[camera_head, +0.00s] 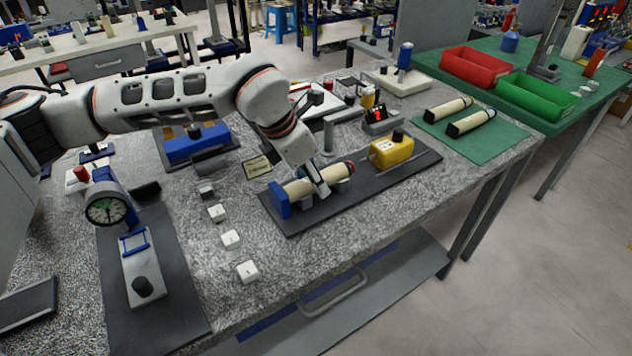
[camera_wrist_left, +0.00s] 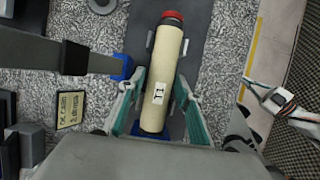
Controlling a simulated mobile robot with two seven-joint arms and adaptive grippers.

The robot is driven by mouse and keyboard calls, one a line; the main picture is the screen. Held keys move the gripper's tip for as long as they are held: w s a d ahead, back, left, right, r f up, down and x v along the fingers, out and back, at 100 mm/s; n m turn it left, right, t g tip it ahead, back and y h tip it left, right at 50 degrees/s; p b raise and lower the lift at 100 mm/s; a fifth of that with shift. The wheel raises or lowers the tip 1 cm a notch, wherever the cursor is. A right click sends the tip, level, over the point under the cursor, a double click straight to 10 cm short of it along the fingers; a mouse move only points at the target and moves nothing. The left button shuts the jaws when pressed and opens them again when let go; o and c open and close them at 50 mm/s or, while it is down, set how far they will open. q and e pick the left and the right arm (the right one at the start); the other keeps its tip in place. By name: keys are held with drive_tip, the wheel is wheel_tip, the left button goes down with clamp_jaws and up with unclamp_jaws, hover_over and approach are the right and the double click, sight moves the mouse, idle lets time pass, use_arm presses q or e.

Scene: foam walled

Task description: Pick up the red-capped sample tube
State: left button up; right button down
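The sample tube (camera_head: 333,174) is cream with a red cap and lies along a dark mat. In the left wrist view the tube (camera_wrist_left: 160,75) runs upward to its red cap (camera_wrist_left: 172,16) and carries a label reading T1. My left gripper (camera_head: 318,186) is down over the tube's middle. In the left wrist view its fingers (camera_wrist_left: 160,92) stand one on each side of the tube, with a small gap on the left; contact on the right is unclear. What looks like my right gripper (camera_wrist_left: 277,100) shows at the wrist view's right; its opening is unclear.
A blue block (camera_head: 280,199) stands at the tube's near end. Two dark-ended tubes (camera_head: 460,117) lie on a green mat. White blocks (camera_head: 231,239) and a dial gauge (camera_head: 107,208) are to the left.

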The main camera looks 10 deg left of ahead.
use_arm(q)
drive_tip(key=shift+r, duration=0.1)
clamp_jaws()
drive_tip(key=shift+r, duration=0.15)
